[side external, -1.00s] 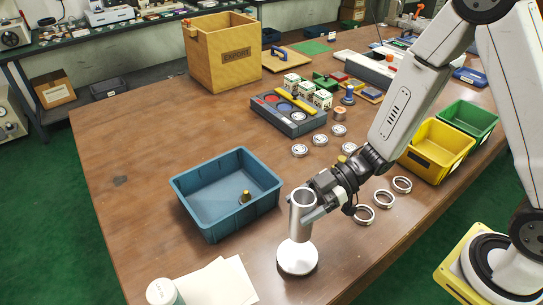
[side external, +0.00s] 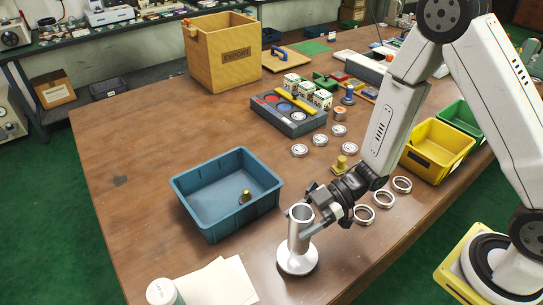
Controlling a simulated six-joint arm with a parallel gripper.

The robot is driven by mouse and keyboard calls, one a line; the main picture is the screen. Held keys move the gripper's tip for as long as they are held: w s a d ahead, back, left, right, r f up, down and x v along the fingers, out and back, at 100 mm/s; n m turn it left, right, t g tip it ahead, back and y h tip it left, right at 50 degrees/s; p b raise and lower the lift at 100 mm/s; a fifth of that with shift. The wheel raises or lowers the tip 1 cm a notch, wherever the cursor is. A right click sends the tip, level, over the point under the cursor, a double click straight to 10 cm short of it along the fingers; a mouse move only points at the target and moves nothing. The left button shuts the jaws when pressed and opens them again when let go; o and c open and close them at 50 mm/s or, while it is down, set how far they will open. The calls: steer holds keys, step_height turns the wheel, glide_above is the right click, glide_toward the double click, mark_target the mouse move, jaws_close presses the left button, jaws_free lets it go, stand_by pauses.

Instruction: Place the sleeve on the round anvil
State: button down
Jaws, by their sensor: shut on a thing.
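The sleeve (side external: 299,232) is a silver, upright, open-topped tube. My gripper (side external: 308,226) is shut on it from the right side. The round anvil (side external: 298,265) is a pale silver disc near the front of the wooden table. The sleeve's lower end is over the middle of the anvil and appears to meet its top. From this angle I cannot tell whether a small gap remains. The gripper hides part of the sleeve's right side.
Several loose rings (side external: 363,223) lie to the right, below my arm. White papers (side external: 215,283) and a white-lidded cup (side external: 161,291) are at the front left.

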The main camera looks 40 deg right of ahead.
steer(key=shift+f, duration=1.8)
steer(key=shift+f, duration=0.15)
jaws_free()
steer(key=shift+v, duration=0.85)
steer(key=v, duration=1)
steer(key=shift+r, duration=0.3)
steer(key=shift+s+d, duration=0.1)
